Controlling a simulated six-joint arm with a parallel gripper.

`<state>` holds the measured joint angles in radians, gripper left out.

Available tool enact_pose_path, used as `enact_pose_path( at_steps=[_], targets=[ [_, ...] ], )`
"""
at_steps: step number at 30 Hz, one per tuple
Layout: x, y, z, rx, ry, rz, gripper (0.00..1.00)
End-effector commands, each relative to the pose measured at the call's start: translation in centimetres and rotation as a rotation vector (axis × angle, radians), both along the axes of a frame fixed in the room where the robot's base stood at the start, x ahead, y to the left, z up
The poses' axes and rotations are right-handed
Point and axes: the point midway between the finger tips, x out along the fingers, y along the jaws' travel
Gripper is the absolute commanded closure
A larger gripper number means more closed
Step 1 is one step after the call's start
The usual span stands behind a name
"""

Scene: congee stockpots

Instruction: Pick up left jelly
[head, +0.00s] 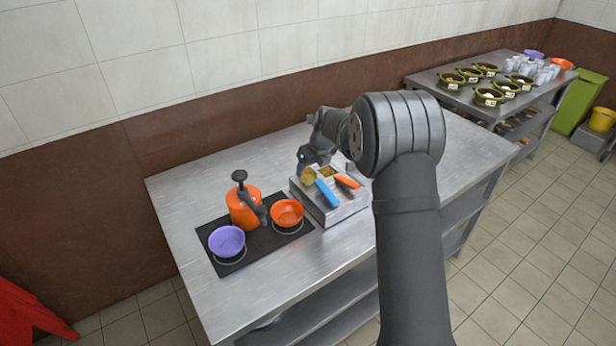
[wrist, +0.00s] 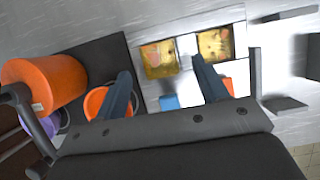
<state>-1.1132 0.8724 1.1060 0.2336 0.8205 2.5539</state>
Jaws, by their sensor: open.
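A steel container (head: 335,212) on the table has two openings side by side with yellowish food, which I take for the jelly. The left jelly (head: 308,175) has a pinkish patch in the wrist view (wrist: 160,60). The right jelly (head: 327,171) shows beside it in the wrist view (wrist: 214,44). A blue handle (head: 326,192) lies at the left opening and an orange handle (head: 347,181) at the right one. My gripper (wrist: 161,67) is open and empty. In the wrist view its fingers lie on either side of the left jelly; its height above it I cannot tell.
A black cooktop (head: 222,262) left of the container holds a purple bowl (head: 227,241), an orange bowl (head: 287,212) and an orange pot (head: 242,215) with a dark top. The steel table's (head: 180,190) left end is clear. A farther table (head: 425,82) holds several green pots.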

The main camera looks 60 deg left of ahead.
Motion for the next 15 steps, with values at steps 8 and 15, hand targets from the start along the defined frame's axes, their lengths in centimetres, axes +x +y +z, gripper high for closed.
enact_pose_path(
  at_steps=[8, 15],
  targets=[
    [-0.1, 1.2, -3.2, 0.000, 0.000, 0.000, 0.34],
    [-0.1, 1.2, -3.2, 0.001, 0.000, 0.000, 0.46]
  ],
)
